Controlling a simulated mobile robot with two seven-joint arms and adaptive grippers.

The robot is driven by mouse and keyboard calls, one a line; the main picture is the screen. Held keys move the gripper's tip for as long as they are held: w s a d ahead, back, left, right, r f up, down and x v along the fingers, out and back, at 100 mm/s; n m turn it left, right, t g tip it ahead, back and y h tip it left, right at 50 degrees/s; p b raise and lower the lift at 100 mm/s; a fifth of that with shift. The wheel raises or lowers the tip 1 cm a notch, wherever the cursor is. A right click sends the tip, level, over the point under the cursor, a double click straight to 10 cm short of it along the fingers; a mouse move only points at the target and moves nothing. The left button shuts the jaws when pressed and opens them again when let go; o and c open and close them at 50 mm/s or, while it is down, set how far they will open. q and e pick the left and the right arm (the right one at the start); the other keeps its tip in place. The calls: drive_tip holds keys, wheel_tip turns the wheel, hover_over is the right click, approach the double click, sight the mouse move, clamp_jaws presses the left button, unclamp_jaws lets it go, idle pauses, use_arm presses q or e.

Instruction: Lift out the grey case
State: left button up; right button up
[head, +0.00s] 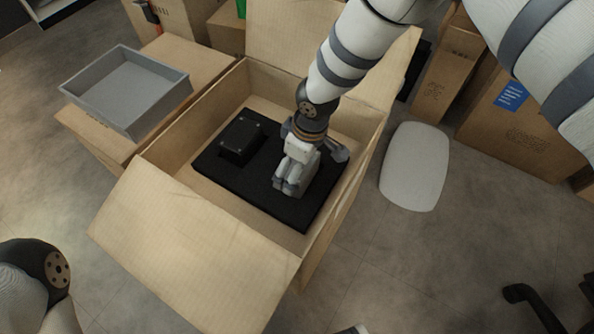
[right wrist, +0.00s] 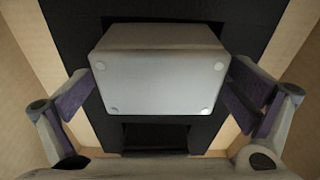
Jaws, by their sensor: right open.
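The grey case (right wrist: 160,82) is a pale box with a round dot near each corner. It is in the black foam insert (head: 225,176) inside the open carton (head: 192,245). My right gripper (head: 291,186) reaches down into the carton over the case. In the right wrist view its two fingers are apart, one on each side of the case, with the case between them. I cannot tell if they touch it. In the head view the gripper hides much of the case. My left arm shows at the lower left, but its gripper is out of view.
A black box (head: 241,138) sits on the foam, left of my right gripper. A grey tray (head: 128,90) stands on a closed carton at the left. A pale rounded panel (head: 414,167) lies on the floor at right. More cartons stand behind. The carton walls and flaps surround my gripper.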

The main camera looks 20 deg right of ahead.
drive_tip(key=c, duration=1.2)
drive_tip(key=shift+o, duration=0.2)
wheel_tip(320, 180, up, 10)
drive_tip(key=p, duration=0.3)
